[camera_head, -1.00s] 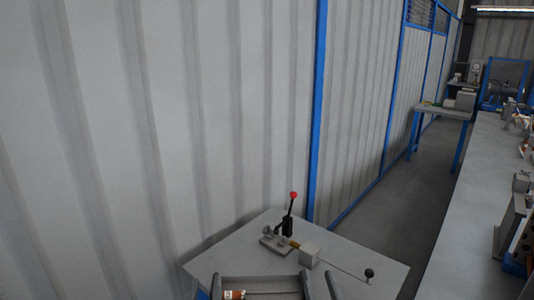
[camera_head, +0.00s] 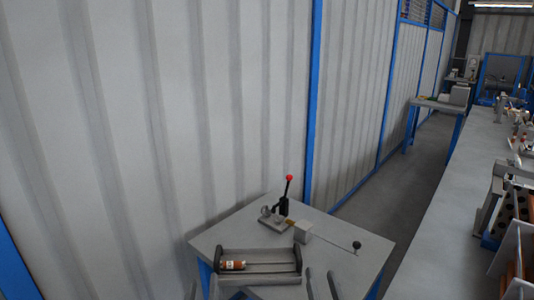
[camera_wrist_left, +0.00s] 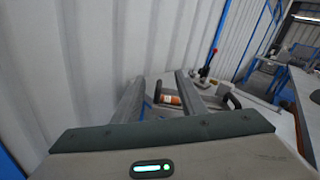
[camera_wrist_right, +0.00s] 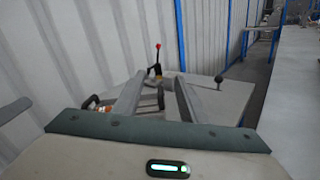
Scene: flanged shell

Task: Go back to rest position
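My left gripper (camera_head: 202,288) and my right gripper (camera_head: 322,285) show only as fingertips at the bottom of the head view. In the left wrist view the left gripper's fingers (camera_wrist_left: 160,79) stand apart with nothing clamped between them. In the right wrist view the right gripper's fingers (camera_wrist_right: 160,78) are likewise apart and empty. A dark grey tray (camera_head: 275,279) with raised ends lies on the table's near part, beyond and between the grippers. An orange-and-white cylinder (camera_head: 232,265) lies in its left part. Neither gripper appears to touch the tray.
The grey table (camera_head: 215,235) also bears a fixture with a red-knobbed lever (camera_head: 288,187) and a thin rod ending in a black ball (camera_head: 357,245). A corrugated wall (camera_head: 150,120) stands behind. A long bench (camera_head: 440,210) with equipment runs along the right.

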